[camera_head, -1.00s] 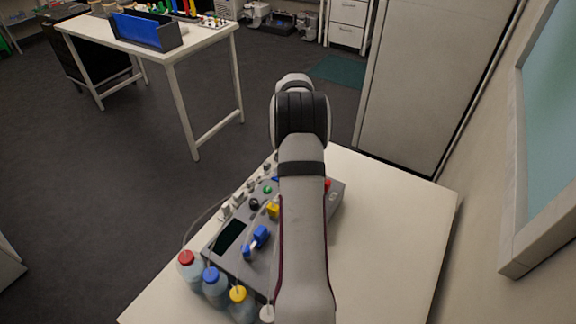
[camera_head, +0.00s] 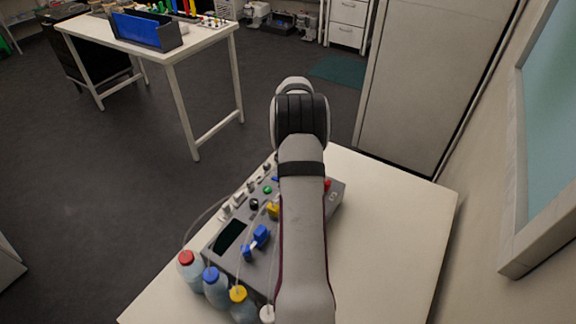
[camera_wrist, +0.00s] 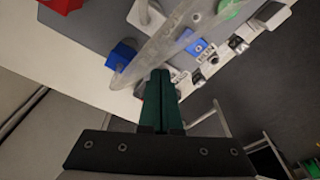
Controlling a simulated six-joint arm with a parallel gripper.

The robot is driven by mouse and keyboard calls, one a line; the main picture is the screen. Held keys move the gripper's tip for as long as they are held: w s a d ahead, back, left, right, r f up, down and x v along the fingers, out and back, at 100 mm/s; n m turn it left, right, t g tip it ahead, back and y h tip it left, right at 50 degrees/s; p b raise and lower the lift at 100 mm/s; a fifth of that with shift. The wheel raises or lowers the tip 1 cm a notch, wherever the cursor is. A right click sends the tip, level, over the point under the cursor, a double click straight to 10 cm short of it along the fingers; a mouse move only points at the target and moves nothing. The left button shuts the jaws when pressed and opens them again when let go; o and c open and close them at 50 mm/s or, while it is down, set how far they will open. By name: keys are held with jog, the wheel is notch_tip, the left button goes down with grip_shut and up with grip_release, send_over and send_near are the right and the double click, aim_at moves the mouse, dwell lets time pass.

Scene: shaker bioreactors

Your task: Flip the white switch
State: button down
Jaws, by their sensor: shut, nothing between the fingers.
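The grey bioreactor unit (camera_head: 285,245) stands on the white table, partly hidden by my arm in the head view. In the wrist view, a white lever-like part (camera_wrist: 147,13) shows on its grey panel at the top edge; I take it for the white switch, cut off by the frame. My gripper (camera_wrist: 161,76) has green fingers pressed together, with nothing between them. Its tips are below the white part in the picture, by a translucent tube-like piece (camera_wrist: 165,45); I cannot tell whether they touch. My gripper is hidden in the head view.
Near the tips are a blue part (camera_wrist: 122,55) and another blue part with a metal tip (camera_wrist: 195,42). Bottles with red (camera_head: 186,258), blue (camera_head: 210,274) and yellow (camera_head: 238,294) caps stand along the unit's front. The white table (camera_head: 395,235) is clear at the right.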

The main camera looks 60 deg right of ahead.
jog(key=shift+f, duration=0.3)
jog(key=shift+r, duration=3.55)
jog(key=w+a+r+n+y, duration=0.15)
jog(key=a+r, duration=0.35)
jog(key=a, duration=0.8)
jog(key=w+a+r+n, duration=0.2)
jog(key=a+r, duration=0.2)
jog(key=a, duration=1)
jog(key=s+a+n+y, duration=0.1)
jog(key=s+a, duration=0.8)
jog(key=a, duration=0.5)
jog(key=s+a+f+n+g, duration=0.1)
jog(key=s+a+f+n, duration=0.1)
jog(key=s+a, duration=0.5)
jog(key=s+y, duration=0.1)
jog(key=s, duration=0.2)
jog(key=shift+s+a+f, duration=0.2)
jog(key=shift+s+f, duration=0.1)
